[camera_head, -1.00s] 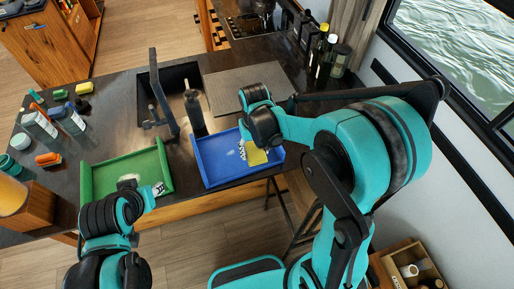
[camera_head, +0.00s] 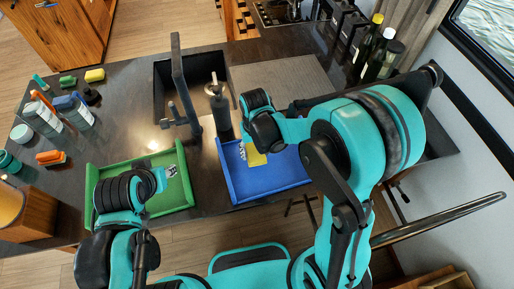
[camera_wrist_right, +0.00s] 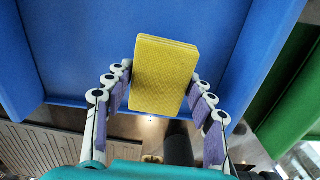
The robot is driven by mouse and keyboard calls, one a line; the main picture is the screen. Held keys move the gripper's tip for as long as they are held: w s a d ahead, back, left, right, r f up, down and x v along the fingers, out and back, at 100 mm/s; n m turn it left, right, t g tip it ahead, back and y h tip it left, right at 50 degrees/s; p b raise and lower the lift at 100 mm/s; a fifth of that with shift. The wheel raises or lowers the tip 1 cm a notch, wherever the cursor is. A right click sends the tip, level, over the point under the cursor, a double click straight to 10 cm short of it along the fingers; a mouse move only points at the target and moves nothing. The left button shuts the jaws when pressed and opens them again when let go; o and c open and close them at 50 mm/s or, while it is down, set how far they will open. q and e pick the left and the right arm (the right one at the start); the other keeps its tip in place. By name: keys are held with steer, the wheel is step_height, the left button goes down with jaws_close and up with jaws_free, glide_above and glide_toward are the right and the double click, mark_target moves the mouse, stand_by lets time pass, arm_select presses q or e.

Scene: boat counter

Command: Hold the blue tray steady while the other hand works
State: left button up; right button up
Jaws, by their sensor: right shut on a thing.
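The blue tray (camera_head: 278,180) lies on the dark counter, right of the green tray (camera_head: 177,203). It fills much of the right wrist view (camera_wrist_right: 80,50). My right gripper (camera_head: 244,150) is over its left part. Whether the sponge touches the tray floor is unclear. My left gripper (camera_head: 171,171) is over the green tray, apart from the blue tray. Its fingers are too small to tell open from shut.
A sink (camera_head: 190,82) with a black tap (camera_head: 180,85) lies behind the trays. Bottles (camera_head: 75,112), sponges and brushes crowd the counter's left end. Dark bottles (camera_head: 375,55) stand at the back right. A ribbed grey drainboard (camera_head: 280,80) behind the blue tray is clear.

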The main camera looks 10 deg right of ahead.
steer(key=shift+s+d, duration=0.1)
steer(key=shift+d, duration=0.55)
steer(key=d, duration=0.1)
steer(key=d+f, duration=0.1)
steer(key=shift+w+d, duration=0.25)
steer(key=shift+d, duration=0.05)
steer(key=shift+s+a+r, duration=0.1)
steer(key=shift+a+r, duration=0.1)
steer(key=shift+a, duration=0.5)
steer(key=shift+s+a+r, duration=0.1)
steer(key=shift+a+r, duration=0.1)
steer(key=shift+a, duration=0.45)
steer(key=shift+s+a+r, duration=0.1)
steer(key=shift+a+r, duration=0.1)
steer(key=shift+a, duration=0.5)
arm_select(q)
steer(key=shift+s+d, duration=0.1)
